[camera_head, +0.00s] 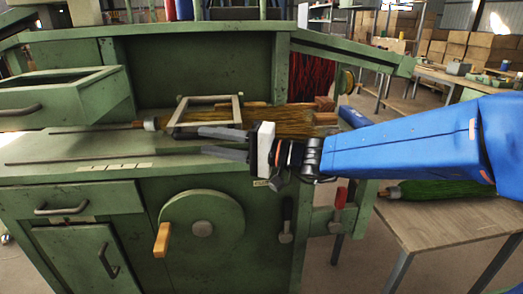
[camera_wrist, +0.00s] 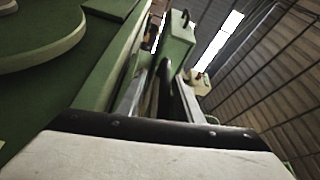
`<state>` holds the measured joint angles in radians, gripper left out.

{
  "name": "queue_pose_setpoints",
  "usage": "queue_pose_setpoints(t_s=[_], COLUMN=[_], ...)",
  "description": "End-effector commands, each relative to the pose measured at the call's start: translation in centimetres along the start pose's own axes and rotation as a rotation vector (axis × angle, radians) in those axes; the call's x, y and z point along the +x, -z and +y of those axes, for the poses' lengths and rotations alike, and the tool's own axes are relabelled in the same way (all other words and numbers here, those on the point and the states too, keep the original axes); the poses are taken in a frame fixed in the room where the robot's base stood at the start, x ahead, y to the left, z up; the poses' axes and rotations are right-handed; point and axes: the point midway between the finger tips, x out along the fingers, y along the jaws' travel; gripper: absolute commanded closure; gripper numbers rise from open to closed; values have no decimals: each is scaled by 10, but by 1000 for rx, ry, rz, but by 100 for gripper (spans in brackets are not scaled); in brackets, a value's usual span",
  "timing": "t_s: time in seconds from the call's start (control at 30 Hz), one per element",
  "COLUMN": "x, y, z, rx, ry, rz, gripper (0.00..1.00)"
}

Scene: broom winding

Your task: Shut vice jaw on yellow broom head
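The yellow broom head (camera_head: 290,120) lies across the green machine's top in the head view, its bristles pointing right. A pale rectangular frame (camera_head: 237,108), probably the vice jaw, stands over its left part. I cannot tell whether the frame touches the bristles. My gripper (camera_head: 195,141) is in front of the broom head, pointing left, with its two grey fingers apart and partly hiding the bristles. In the wrist view the fingers (camera_wrist: 160,95) are also apart. A dark upright shape shows between them; I cannot tell what it is or whether it is held.
The green machine (camera_head: 120,218) has an open drawer (camera_head: 65,98) at left and a round disc (camera_head: 202,228) with a wooden handle in front. A black-handled lever (camera_head: 287,220) and red-handled lever (camera_head: 340,200) stand below my arm. A wooden table (camera_head: 450,220) holds green bristles at right.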

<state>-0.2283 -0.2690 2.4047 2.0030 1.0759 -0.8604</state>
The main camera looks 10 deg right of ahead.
Motion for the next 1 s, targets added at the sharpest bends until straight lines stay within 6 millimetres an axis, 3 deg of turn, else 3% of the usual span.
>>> queue_pose_setpoints(t_s=[0.4,1.0], x=[-51,-111], y=[0,1], z=[0,1], rx=[1,1], ry=[-1,-2], rz=[3,3], gripper=[68,68])
